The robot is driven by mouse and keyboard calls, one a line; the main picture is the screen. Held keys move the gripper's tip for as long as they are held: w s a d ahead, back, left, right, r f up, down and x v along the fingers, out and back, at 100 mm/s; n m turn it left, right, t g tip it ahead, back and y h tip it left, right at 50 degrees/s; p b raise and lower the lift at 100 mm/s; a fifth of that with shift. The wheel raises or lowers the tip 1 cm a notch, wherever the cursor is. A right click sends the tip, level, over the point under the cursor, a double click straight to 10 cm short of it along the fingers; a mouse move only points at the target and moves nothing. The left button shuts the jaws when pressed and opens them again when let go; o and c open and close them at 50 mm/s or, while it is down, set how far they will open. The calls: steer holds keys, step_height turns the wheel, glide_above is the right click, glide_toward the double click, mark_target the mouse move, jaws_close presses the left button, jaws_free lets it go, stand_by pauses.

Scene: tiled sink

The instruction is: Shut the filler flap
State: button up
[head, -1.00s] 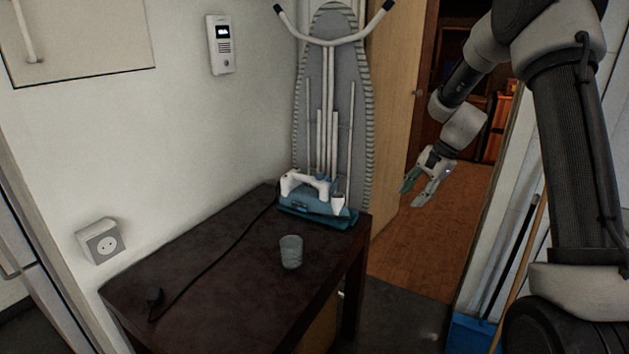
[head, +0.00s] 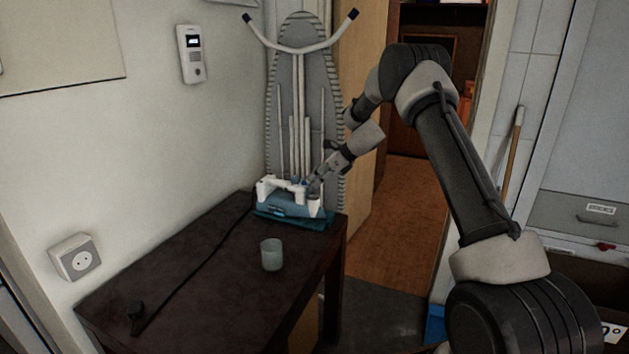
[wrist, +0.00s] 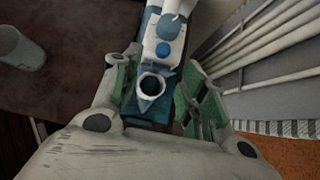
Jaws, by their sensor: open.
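The white and blue steam iron (head: 284,203) sits on its teal base at the far end of the dark table, and it also shows in the wrist view (wrist: 165,35). In the wrist view a white-rimmed round opening (wrist: 152,84) with a dark inside lies at its near end. I cannot clearly tell the filler flap from the parts around this opening. My gripper (head: 314,184) is just above the right end of the iron. In the wrist view its fingers (wrist: 162,90) are spread on both sides of that end, with nothing held; contact cannot be told.
A grey cup (head: 271,254) stands on the dark table (head: 190,285), nearer than the iron. A black cord (head: 195,262) runs along the tabletop to a plug. An ironing board (head: 298,110) stands upright behind the iron. Floor shows to the table's right.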

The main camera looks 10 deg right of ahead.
steer(key=shift+x, duration=1.1)
jaws_close()
steer(key=shift+d, duration=0.1)
steer(key=shift+s+d+f+t+y, duration=0.3)
steer(key=shift+d+t+y, duration=0.15)
steer(key=shift+y, duration=0.2)
steer(key=shift+s+d+f+t+y, duration=0.35)
steer(key=shift+t+y, duration=0.1)
steer(key=shift+y, duration=0.2)
steer(key=shift+s+d+f+t+y, duration=0.3)
steer(key=shift+d+f+t+y, duration=0.15)
steer(key=shift+f+t+y, duration=0.85)
steer(key=shift+s+d+f+t+y, duration=0.4)
steer(key=shift+f+t+y, duration=0.5)
steer(key=shift+y, duration=0.8)
steer(key=shift+s+d+f+t+y, duration=0.2)
steer(key=shift+d+f+t+y, duration=0.25)
steer(key=shift+f+t+y, duration=0.85)
steer(key=shift+r+y, duration=0.2)
steer(key=shift+y, duration=0.1)
